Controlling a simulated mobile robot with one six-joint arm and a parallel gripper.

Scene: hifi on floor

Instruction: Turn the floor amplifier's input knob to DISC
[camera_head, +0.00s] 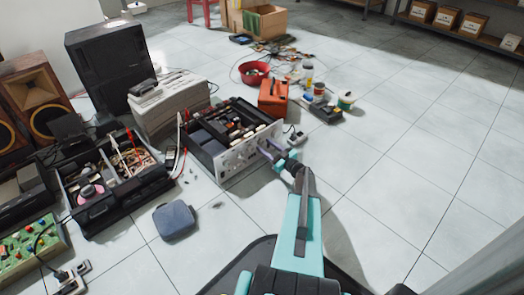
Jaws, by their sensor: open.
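The amplifier (205,140) sits on the tiled floor near the middle, its top open and its inner parts showing. Its silver front panel (240,158) carries several knobs and faces the lower right. My gripper (268,149) is at the right part of this panel, with its fingers pointing at it. The fingers are apart. I cannot tell whether they touch a knob or which knob lies between them. The knob labels are too small to read, and the gripper hides part of the panel's right end.
A dark open case (120,190) of parts and a blue-grey pouch (174,220) lie to the left. An orange box (273,97), a red bowl (254,72) and small jars (319,89) stand behind. Speakers (108,65) stand at the back left. The floor at right is clear.

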